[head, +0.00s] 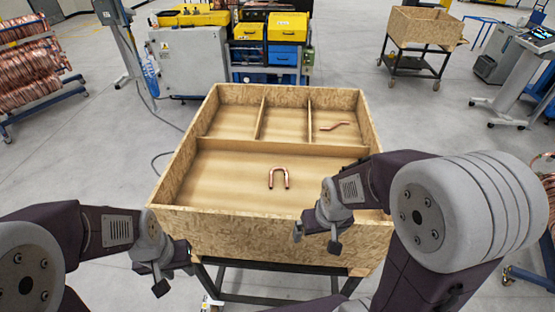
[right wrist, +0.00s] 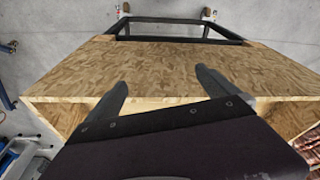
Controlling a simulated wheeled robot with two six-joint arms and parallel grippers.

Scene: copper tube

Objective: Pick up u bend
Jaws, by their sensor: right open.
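The u bend (head: 279,169) is a copper-coloured, U-shaped tube. It lies in the large front compartment of the wooden crate (head: 240,237), with its curved end toward the back and its legs toward me. My right gripper (head: 316,240) is open and empty at the crate's front wall, to the right of the u bend and nearer to me. The right wrist view shows its two fingers apart (right wrist: 163,82) with the crate's wooden wall (right wrist: 180,65) beyond them; the u bend does not show there. My left gripper (head: 172,280) is outside the crate's front left corner; its finger gap is unclear.
A bent copper tube (head: 334,126) lies in the back right compartment; the other two back compartments look empty. Wooden dividers and walls surround the u bend, with bare floor around it. The crate stands on a dark frame (head: 275,285). A workbench with yellow and blue bins (head: 287,27) stands behind.

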